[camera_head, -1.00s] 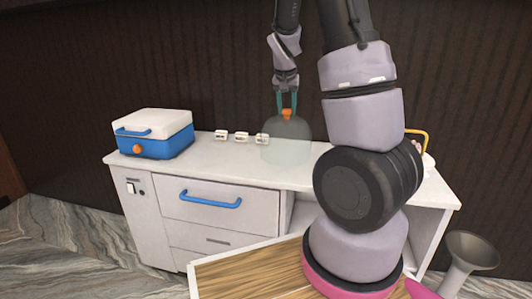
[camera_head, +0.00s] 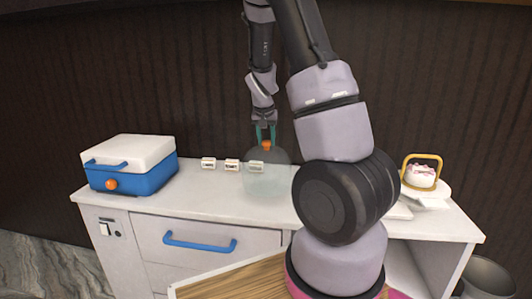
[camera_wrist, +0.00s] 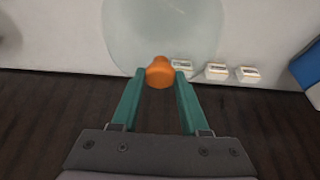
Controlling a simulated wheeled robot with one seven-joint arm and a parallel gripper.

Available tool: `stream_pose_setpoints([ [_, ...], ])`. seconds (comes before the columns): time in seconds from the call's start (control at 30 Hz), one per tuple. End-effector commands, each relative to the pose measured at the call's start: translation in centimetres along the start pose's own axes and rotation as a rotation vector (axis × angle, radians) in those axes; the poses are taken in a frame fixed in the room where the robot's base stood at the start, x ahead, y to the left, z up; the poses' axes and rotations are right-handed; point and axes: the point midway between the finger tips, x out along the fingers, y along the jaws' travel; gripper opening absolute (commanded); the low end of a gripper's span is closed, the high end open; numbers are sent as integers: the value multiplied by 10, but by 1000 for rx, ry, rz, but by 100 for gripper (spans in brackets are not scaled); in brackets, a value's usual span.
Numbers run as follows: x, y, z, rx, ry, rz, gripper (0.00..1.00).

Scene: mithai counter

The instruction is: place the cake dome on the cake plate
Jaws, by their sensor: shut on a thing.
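The cake dome (camera_head: 266,178) is a clear, pale dome with an orange knob (camera_head: 266,146) on top. It stands upright over the middle of the white counter; I cannot tell whether its rim touches the counter. My gripper (camera_head: 266,130) points down from above with its teal fingers shut on the knob. In the wrist view, the knob sits between the fingertips of my gripper (camera_wrist: 160,76), and the dome (camera_wrist: 155,35) spreads beyond it. A pink and white cake (camera_head: 421,176) sits at the counter's right end, on what looks like the white cake plate (camera_head: 440,190).
A blue box with a white lid (camera_head: 132,166) stands at the counter's left end. Several small white cards (camera_head: 231,165) stand near the dome. A gold handle-like hoop (camera_head: 423,158) rises by the cake. My arm hides part of the counter between dome and cake.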

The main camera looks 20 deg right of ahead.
Motion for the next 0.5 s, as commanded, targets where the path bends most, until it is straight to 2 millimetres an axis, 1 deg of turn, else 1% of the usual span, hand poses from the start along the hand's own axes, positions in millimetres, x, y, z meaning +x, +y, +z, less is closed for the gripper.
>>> stream_pose_setpoints([
  [0.1,16,1,7,0,-4,2,0],
  [0.23,30,0,13,0,-2,1,0],
  [0.3,34,0,14,0,0,0,0],
  [0.5,34,0,14,0,1,-1,0],
])
